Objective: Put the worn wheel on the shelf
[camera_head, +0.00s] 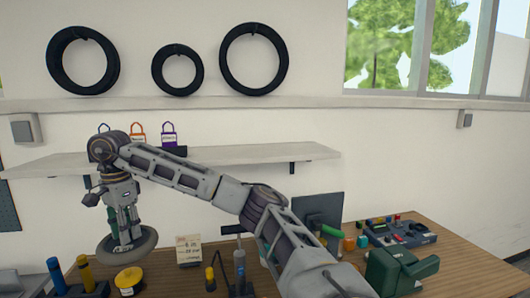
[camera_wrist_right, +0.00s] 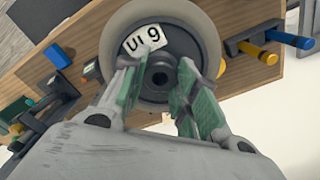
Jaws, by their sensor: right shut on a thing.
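A grey wheel (camera_head: 126,247) hangs at the lower left of the head view, its flat face up, over or just above the workbench. It also shows in the right wrist view (camera_wrist_right: 187,45), with a white label marked "UI 9" and a dark round hub. My right gripper (camera_head: 125,232) points down, shut on the hub at the wheel's centre. I cannot tell how worn the tread is. The pale shelf (camera_head: 250,153) runs along the wall, higher than the wheel. My left gripper is not in view.
Small padlocks, one purple (camera_head: 168,137), stand on the shelf's left part; its right part is bare. The workbench (camera_head: 460,265) holds a yellow spool (camera_head: 129,280), a card (camera_head: 188,250), a monitor (camera_head: 319,212) and a green machine (camera_head: 400,272).

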